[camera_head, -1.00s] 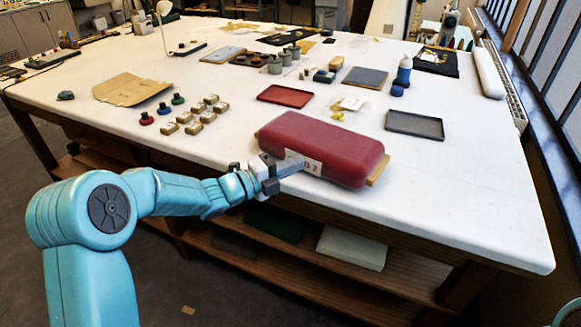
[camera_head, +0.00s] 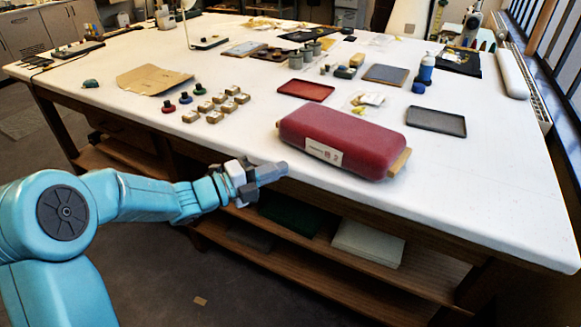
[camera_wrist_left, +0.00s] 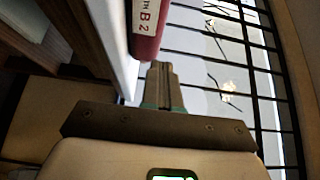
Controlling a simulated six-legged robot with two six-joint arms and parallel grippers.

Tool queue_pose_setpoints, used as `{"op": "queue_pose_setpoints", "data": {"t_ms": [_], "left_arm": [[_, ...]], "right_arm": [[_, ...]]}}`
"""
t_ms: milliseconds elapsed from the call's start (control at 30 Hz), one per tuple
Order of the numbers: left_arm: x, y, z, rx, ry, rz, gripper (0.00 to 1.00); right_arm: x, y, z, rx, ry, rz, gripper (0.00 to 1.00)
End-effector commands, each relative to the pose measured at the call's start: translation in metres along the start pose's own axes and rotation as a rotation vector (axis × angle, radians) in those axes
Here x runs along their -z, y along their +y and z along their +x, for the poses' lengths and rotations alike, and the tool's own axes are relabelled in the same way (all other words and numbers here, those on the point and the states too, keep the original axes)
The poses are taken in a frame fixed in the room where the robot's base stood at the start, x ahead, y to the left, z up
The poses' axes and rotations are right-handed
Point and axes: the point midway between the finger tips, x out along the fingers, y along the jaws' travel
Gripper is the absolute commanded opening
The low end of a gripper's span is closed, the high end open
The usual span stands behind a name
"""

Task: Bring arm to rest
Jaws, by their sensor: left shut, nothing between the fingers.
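My left arm comes in from the left in the head view. Its gripper (camera_head: 272,172) is shut and empty, just off the table's front edge and left of the red padded case. In the left wrist view the closed fingers (camera_wrist_left: 160,85) show with nothing between them. The red case (camera_head: 345,138) lies on the white table near its front edge, with a white label on its front face. Its end also shows in the left wrist view (camera_wrist_left: 147,45), apart from the fingers. My right gripper is not in view.
The white table (camera_head: 500,210) has bare room at its right front. A red tray (camera_head: 305,91) and a dark grey tray (camera_head: 436,121) lie behind the case. Several small blocks (camera_head: 215,106) sit left of it. A shelf (camera_head: 310,253) runs under the table.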

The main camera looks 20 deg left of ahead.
Motion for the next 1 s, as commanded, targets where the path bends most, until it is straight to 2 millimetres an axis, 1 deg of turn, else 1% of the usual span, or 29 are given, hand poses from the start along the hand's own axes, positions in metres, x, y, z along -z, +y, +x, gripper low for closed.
{"op": "queue_pose_setpoints", "data": {"t_ms": [100, 533, 600, 667, 767, 800, 867, 900, 933, 967, 1000], "left_arm": [[0.000, 0.000, -0.005, -0.001, 0.000, -0.001, 0.00], [0.001, 0.000, -0.007, 0.000, 0.001, 0.000, 0.00], [0.006, -0.004, -0.002, 0.001, 0.013, -0.002, 0.00], [0.016, 0.004, 0.009, -0.010, 0.046, -0.028, 0.00], [0.053, 0.040, 0.035, -0.055, 0.114, -0.159, 0.00], [0.070, 0.064, 0.045, -0.092, 0.106, -0.268, 0.00], [0.094, 0.108, 0.054, -0.183, 0.049, -0.480, 0.00], [0.110, 0.139, 0.054, -0.258, -0.009, -0.635, 0.00], [0.121, 0.162, 0.051, -0.318, -0.059, -0.749, 0.00], [0.134, 0.184, 0.046, -0.380, -0.114, -0.863, 0.00], [0.150, 0.212, 0.036, -0.463, -0.199, -1.009, 0.00]], "right_arm": [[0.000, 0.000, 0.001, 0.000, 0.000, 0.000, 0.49], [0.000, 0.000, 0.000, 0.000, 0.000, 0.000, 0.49], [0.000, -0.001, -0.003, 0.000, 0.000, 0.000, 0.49], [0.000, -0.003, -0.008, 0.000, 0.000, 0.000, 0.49], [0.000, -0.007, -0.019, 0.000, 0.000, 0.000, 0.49], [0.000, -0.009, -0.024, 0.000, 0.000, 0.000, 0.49], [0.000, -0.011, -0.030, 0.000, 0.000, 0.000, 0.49], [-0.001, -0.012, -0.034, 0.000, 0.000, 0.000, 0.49], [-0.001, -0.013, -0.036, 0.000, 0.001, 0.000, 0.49], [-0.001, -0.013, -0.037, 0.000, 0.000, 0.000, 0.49], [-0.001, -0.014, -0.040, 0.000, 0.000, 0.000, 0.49]]}}
